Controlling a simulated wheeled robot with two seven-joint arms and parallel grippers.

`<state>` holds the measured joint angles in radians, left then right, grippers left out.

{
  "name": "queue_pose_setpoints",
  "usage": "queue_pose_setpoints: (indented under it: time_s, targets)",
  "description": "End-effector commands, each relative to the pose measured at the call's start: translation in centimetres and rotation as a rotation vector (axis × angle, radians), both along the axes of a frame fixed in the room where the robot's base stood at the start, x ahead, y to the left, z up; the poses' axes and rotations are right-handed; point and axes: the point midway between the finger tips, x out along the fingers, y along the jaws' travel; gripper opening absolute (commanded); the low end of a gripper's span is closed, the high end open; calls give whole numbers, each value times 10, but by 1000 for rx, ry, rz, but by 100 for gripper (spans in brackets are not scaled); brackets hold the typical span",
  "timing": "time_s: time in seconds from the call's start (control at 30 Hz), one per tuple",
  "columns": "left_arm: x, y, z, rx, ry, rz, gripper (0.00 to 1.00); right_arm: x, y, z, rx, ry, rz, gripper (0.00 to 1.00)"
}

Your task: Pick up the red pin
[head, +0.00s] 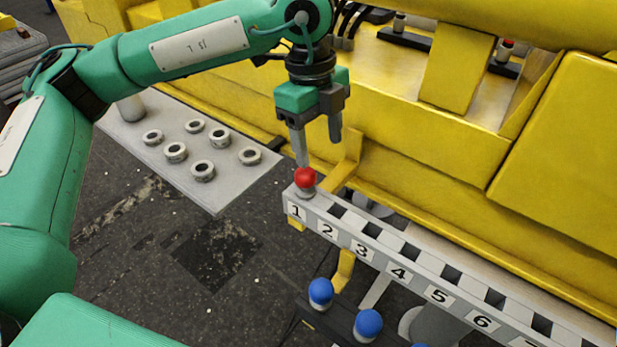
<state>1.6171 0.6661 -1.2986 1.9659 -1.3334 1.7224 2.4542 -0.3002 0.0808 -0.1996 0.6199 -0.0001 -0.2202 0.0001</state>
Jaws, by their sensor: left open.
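The red pin (305,178) stands upright at the slot labelled 1, at the left end of the grey numbered rack (411,270). Only its round red head and a bit of pale collar below it show. My left gripper (318,150) points down just above and beside the pin. Its two fingers are apart with nothing between them. The nearer finger's tip is close to the red head; I cannot tell whether it touches. My right gripper is not in view.
A grey plate (225,192) with several metal rings lies to the left. Blue-headed pins (321,292) (368,324) stand in a dark holder below the rack. Large yellow machinery (420,130) rises right behind the rack. The other visible rack slots look empty.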

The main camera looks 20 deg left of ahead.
Motion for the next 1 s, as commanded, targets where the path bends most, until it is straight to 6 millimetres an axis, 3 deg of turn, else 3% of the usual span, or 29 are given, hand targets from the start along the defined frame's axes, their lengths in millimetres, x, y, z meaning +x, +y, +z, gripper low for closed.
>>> queue_pose_setpoints:
  time_s: [0.1, 0.23, 0.6, 0.83, 1.0]
  targets:
    - [9, 22, 11, 95, -35, 80, 62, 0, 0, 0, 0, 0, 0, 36]
    - [12, 31, 8, 134, -46, 114, 62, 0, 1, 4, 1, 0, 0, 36]
    - [12, 30, -58, 133, -44, 112, 62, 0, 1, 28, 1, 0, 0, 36]
    - [12, 30, -73, 131, -47, 111, 62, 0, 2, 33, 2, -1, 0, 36]
    - [11, 29, -87, 132, -43, 110, 62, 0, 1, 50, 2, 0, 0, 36]
